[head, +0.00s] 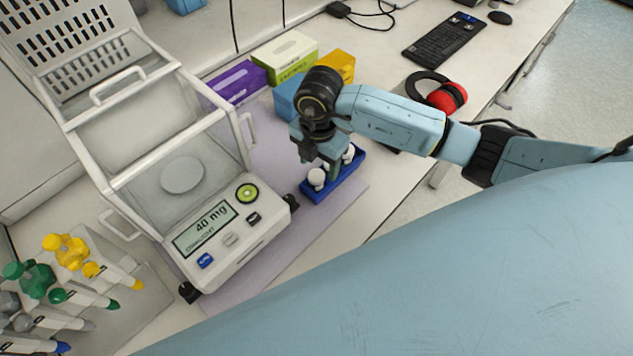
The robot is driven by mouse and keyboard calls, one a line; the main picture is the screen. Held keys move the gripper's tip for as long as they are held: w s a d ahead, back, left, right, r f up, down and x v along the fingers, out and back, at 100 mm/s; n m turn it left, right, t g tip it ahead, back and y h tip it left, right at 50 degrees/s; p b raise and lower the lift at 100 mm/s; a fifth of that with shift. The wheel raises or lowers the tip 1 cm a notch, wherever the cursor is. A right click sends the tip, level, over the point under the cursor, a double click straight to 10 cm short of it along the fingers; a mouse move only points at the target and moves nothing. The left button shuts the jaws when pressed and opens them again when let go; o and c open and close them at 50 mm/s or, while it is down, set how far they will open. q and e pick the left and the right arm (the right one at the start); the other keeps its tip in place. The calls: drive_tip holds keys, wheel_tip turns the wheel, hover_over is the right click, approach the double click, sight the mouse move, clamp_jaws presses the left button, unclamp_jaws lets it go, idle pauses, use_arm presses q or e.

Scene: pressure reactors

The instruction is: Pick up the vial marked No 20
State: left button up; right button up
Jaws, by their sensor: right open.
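Two white-capped vials stand in a small blue rack (345,183) on the bench, right of the balance. The nearer vial (316,178) is at the rack's left end, and the farther vial (348,153) is to its upper right. No number is readable on either, so I cannot tell which is No 20. My right gripper (328,170) points down over the rack, its fingers between or just above the two vials. It is open, and I see nothing held in it. The fingertips partly hide the rack. My left gripper is not in view.
A balance (228,240) reading 40 mg, with a glass draft shield, stands left of the rack. Purple, green and yellow boxes (285,55) lie behind my gripper. Pipettes (75,285) stand at lower left. Red earmuffs (447,97) and a keyboard (445,38) are at upper right.

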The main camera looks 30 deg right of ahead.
sight(317, 175)
drive_tip(key=f, duration=0.5)
drive_tip(key=shift+a, duration=0.2)
drive_tip(key=c, duration=1)
